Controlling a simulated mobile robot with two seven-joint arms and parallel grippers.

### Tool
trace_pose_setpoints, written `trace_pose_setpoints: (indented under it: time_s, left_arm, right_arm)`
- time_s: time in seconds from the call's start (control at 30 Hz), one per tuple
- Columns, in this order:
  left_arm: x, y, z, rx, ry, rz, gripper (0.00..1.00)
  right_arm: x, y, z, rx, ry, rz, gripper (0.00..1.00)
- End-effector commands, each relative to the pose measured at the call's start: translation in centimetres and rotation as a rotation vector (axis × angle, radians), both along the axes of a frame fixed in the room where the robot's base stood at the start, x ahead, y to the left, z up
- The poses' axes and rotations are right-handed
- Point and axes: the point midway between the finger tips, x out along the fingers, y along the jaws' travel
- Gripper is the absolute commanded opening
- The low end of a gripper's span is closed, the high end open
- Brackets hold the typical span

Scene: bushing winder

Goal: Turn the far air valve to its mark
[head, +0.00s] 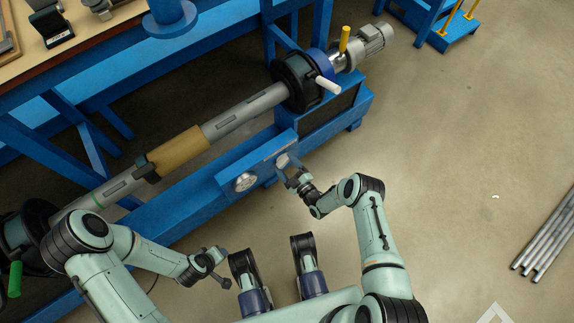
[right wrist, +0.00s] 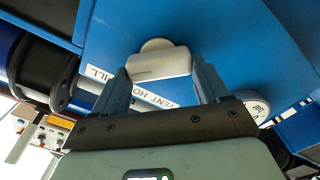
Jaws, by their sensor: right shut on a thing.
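A pale air valve handle (right wrist: 158,64) with a rounded knob end sits on the blue panel (right wrist: 205,40) in the right wrist view. My right gripper (right wrist: 162,75) has its two dark fingers on either side of the handle and is shut on it. In the head view the right gripper (head: 291,176) reaches the blue panel's face, and the pale valve (head: 283,160) shows at its tip. A white label strip (right wrist: 150,98) reads "FILL", "VENT" and "HO", partly hidden by the fingers. My left gripper (head: 218,270) hangs empty over the floor, away from the panel; its jaws are too small to judge.
A white round gauge (head: 246,181) sits on the panel left of the valve. Above runs a long grey shaft (head: 245,112) with a tan sleeve (head: 178,151) and a black flange (head: 294,84) with a white handle. Metal bars (head: 545,245) lie on the floor at right.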

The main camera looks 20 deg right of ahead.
Motion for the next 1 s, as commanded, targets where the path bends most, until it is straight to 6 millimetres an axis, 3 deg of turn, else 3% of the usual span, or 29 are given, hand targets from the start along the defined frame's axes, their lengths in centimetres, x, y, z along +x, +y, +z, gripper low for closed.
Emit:
trace_pose_setpoints:
  time_s: [0.6, 0.63, 0.7, 1.0]
  left_arm:
    - [0.2, -0.04, 0.16, 0.0, -0.007, 0.0, 0.43]
    - [0.2, -0.04, 0.16, 0.0, -0.007, 0.0, 0.43]
    - [0.19, -0.03, 0.16, 0.0, -0.007, 0.0, 0.43]
    - [0.31, -0.05, 0.37, 0.0, -0.011, 0.0, 0.43]
  right_arm:
    - [-0.11, -0.1, -0.17, -0.044, -0.012, -0.002, 0.44]
    - [-0.11, -0.1, -0.17, -0.044, -0.012, -0.002, 0.81]
    - [-0.11, -0.09, -0.16, -0.044, -0.012, -0.002, 1.0]
    - [-0.38, -0.15, -0.09, -0.044, -0.013, 0.0, 1.0]
